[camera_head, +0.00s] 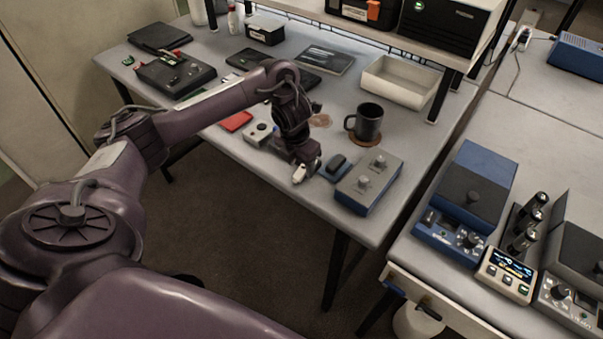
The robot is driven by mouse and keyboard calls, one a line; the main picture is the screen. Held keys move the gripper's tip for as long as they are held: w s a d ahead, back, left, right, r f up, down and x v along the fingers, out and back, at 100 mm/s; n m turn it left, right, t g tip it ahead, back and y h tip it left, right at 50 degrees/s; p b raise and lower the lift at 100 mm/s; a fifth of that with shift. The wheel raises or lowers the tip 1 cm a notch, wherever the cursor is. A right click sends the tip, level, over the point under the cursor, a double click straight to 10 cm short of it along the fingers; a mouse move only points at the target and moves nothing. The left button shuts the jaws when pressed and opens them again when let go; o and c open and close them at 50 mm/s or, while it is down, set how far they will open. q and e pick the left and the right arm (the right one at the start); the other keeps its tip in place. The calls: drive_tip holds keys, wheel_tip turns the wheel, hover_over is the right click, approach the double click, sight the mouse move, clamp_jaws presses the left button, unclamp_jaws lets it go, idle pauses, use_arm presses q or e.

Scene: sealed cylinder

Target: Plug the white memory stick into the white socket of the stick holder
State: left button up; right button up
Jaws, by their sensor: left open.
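My left gripper (303,171) is over the front edge of the grey table, pointing down, just left of a grey-and-blue box with knobs. It is open. A small pale piece shows at its tip; I cannot tell whether it is part of the fingers or the white memory stick. A dark box with small red and green parts (176,74) lies at the table's far left and may be the stick holder; a white socket is too small to make out. Small light and green pieces (128,60) lie beside it. My right gripper is out of view.
A grey-and-blue box (368,183), a dark mug (368,122) on a coaster, a red flat piece (236,121) and a beige tray (400,82) stand near my arm. A shelf overhangs the back. A second table with blue devices (470,187) is at right.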

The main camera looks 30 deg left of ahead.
sight(301, 171)
use_arm(q)
drive_tip(key=f, duration=0.3)
drive_tip(key=shift+w+a+f, duration=0.1)
drive_tip(key=shift+w, duration=0.15)
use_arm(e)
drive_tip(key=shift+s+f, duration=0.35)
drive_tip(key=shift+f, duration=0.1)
use_arm(q)
clamp_jaws()
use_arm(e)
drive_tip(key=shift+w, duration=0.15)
use_arm(q)
wheel_tip(301, 171, up, 20)
drive_tip(key=p, duration=0.7)
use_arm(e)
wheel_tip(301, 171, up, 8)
